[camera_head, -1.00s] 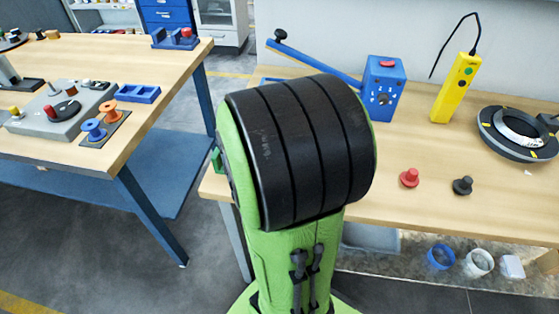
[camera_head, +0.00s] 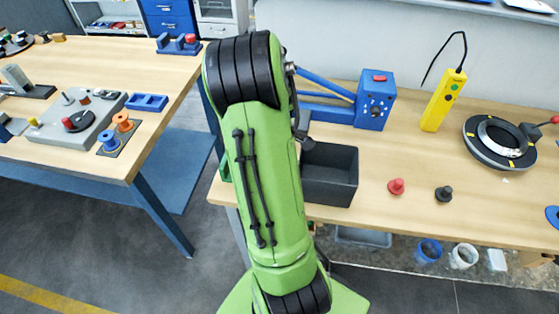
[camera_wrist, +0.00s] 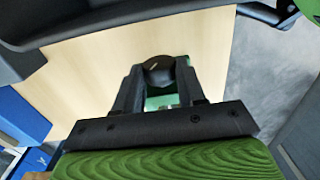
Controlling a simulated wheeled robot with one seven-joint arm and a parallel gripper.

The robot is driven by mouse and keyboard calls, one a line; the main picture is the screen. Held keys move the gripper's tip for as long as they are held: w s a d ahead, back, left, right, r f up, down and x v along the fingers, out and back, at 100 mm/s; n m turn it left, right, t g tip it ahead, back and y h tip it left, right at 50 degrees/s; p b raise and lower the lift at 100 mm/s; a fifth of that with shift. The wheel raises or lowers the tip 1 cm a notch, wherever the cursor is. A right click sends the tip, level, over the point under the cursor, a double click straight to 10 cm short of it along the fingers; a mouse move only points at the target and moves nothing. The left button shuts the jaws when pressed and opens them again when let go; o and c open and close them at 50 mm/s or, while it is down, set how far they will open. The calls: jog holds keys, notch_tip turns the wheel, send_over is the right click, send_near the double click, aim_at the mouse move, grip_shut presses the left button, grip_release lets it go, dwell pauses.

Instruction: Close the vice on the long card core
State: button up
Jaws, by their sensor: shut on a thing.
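In the wrist view my gripper (camera_wrist: 158,90) is shut on a dark round knob (camera_wrist: 158,69), held between the two black fingers. A green part (camera_wrist: 160,100) shows below the knob, between the fingers; it may belong to the vice, but most of it is hidden. In the head view a bit of green (camera_head: 222,170) shows at the left edge of the right-hand table, beside my arm. My gripper is hidden behind my arm in that view. I cannot make out the long card core in either view.
A black bin (camera_head: 330,188) stands right of my arm on the table (camera_head: 430,190). Behind it is a blue box (camera_head: 376,103) with a blue bar. A yellow pendant (camera_head: 442,100), a dark ring (camera_head: 500,140), and red (camera_head: 397,187) and black (camera_head: 444,194) knobs lie further right.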

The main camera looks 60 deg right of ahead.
jog(key=shift+r, duration=0.1)
jog(key=p, duration=0.1)
jog(key=y+p, duration=0.1)
jog(key=p, duration=0.1)
jog(key=shift+d+r+g+y, duration=0.2)
jog(key=shift+r+g+y, duration=0.1)
jog(key=p, duration=0.1)
jog(key=y+p, duration=0.1)
jog(key=shift+w+d+f+g+p, duration=0.2)
jog(key=shift+d+f+g+p, duration=0.05)
jog(key=shift+d+g+p, duration=0.1)
jog(key=shift+a+f+y, duration=0.1)
jog(key=shift+f+y, duration=0.05)
jog(key=shift+y, duration=0.15)
jog(key=o, duration=0.6)
jog(key=shift+b, duration=0.35)
